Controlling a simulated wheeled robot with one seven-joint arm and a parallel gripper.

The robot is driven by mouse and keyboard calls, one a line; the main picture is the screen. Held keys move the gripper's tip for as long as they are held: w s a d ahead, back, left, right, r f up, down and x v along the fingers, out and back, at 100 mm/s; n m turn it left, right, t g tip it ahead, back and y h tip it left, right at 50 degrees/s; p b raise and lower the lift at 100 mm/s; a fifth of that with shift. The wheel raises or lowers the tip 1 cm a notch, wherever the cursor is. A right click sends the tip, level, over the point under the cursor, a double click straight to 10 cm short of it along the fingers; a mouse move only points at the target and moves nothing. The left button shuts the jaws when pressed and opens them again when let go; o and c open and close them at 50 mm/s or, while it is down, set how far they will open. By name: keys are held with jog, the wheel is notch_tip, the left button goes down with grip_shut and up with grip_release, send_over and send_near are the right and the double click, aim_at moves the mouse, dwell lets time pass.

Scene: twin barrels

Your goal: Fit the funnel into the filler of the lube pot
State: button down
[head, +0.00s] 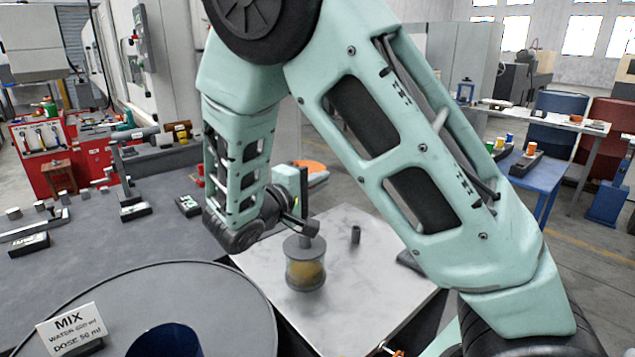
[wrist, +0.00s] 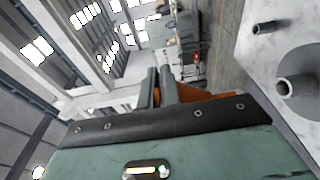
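The lube pot (head: 305,272) stands upright on the pale slab, with a grey top and amber contents. Its short grey filler (head: 311,229) sticks up from the top. In the wrist view the open round filler (wrist: 287,88) is at the right edge. My gripper (head: 304,188) is above the pot in the head view, partly hidden by its own parts. In the wrist view its two dark fingers (wrist: 160,85) are close together, pointing away. An orange piece (head: 311,166), possibly the funnel, shows at the gripper; it also shows beside the fingers in the wrist view (wrist: 208,96). I cannot tell whether it is gripped.
A small grey upright post (head: 356,235) stands on the slab (head: 375,285) right of the pot. A large round grey vessel (head: 225,300) with a MIX card (head: 72,329) is at front left. A dark bench (head: 100,245) with several parts lies left.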

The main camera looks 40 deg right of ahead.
jog(key=shift+f+b, duration=2.4)
jog(key=shift+f, duration=0.5)
jog(key=shift+f+b, duration=2.05)
jog(key=shift+f, duration=0.15)
jog(key=c, duration=1.6)
grip_release()
jog(key=shift+o, duration=0.2)
jog(key=s+a+b, duration=0.2)
jog(key=s+a, duration=0.1)
jog(key=a, duration=1.4)
jog(key=shift+s, duration=0.2)
